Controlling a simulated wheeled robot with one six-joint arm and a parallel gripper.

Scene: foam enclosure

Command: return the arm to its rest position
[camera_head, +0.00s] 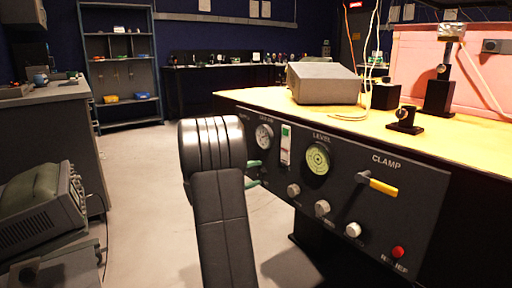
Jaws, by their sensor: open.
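My arm rises from the bottom middle, with a thick dark rounded link at its top. My gripper (254,173) is mostly hidden behind this link. Its two green fingertips show just right of the link, apart from each other, with nothing seen between them. They appear in front of the left part of the dark control panel (280,205). I cannot tell how far they are from the panel.
The panel carries a yellow-handled clamp lever (377,184), a red relief button (398,252), gauges and several knobs. The yellow bench top (440,135) holds a grey box (323,83). A grey counter (50,140) stands left. Open floor (140,200) lies between.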

